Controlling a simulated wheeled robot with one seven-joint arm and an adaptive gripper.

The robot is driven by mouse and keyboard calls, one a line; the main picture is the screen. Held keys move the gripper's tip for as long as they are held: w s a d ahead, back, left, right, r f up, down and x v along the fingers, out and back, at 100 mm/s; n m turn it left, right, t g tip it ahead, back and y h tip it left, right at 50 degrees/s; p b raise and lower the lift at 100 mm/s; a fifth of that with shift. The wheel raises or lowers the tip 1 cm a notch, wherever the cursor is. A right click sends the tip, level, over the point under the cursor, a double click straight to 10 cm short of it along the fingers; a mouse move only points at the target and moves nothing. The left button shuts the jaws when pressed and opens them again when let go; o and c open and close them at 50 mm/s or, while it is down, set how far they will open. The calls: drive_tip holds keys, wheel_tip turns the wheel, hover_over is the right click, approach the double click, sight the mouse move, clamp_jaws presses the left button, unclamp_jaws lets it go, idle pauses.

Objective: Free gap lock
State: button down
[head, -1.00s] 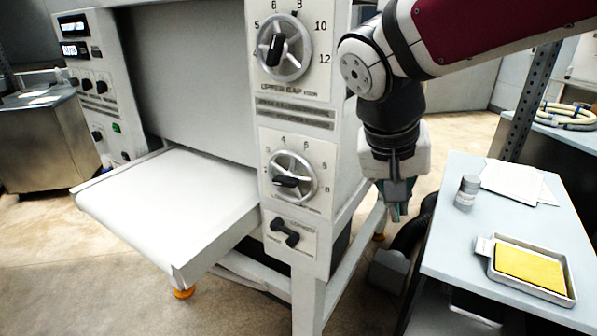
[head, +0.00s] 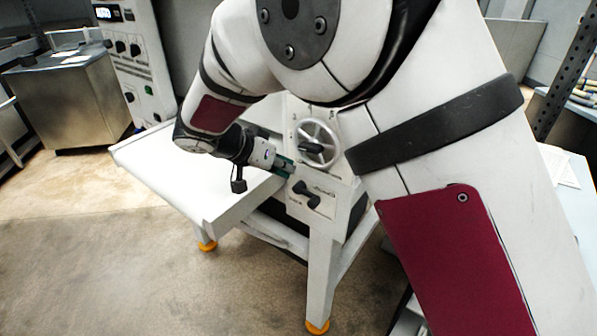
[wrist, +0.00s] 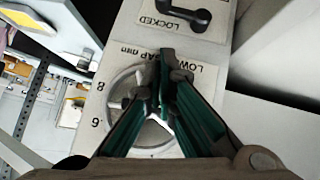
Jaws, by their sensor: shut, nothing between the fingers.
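The gap lock is a black lever (head: 306,193) on a small white plate low on the sheeter's front panel, below the lower gap dial (head: 312,148). In the wrist view the lock lever (wrist: 178,17) lies at the top edge, across its plate, with the word LOCKED beside it. My gripper (head: 287,166) is shut and empty, close to the panel between dial and lock. In the wrist view its green-sided fingers (wrist: 166,62) overlap the dial and the lower gap label, pointing towards the lock plate. I cannot tell whether the fingertips touch the panel.
The white feed table (head: 165,170) juts out to the left of the panel, close beside my gripper. My own arm covers the upper dial and much of the right side. A steel cabinet (head: 70,105) stands at the far left. The floor in front is clear.

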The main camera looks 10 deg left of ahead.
drive_tip(key=p, duration=0.1)
hover_over(310, 201)
drive_tip(key=a, duration=0.1)
wheel_tip(310, 201, down, 5)
drive_tip(key=f, duration=0.2)
drive_tip(key=f+p, duration=0.1)
drive_tip(key=shift+d+f, duration=0.25)
drive_tip(key=shift+f, duration=0.1)
drive_tip(key=shift+d+f, duration=0.15)
drive_tip(key=shift+f, duration=0.55)
drive_tip(key=shift+w, duration=0.1)
